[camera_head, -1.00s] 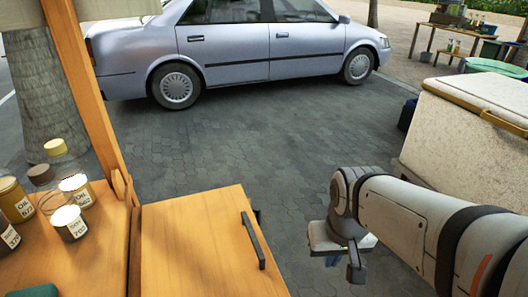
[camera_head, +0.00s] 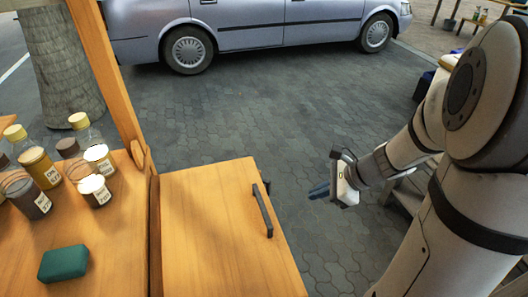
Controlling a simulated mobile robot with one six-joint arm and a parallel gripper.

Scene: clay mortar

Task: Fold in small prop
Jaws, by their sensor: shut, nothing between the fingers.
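A flat wooden panel (camera_head: 205,225) with a dark bar handle (camera_head: 262,210) on its right side adjoins the wooden counter (camera_head: 115,245). A small dark piece (camera_head: 267,187) shows at the panel's right edge, beyond the handle. I cannot tell whether it is the small prop, and any support under the panel is hidden. My gripper (camera_head: 320,191) is to the right of the panel, apart from it, over the paving. Its bluish fingers point left and are shut with nothing between them.
A wooden post (camera_head: 108,75) rises at the counter's edge. A silver car (camera_head: 250,28) stands beyond open paving (camera_head: 250,110).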

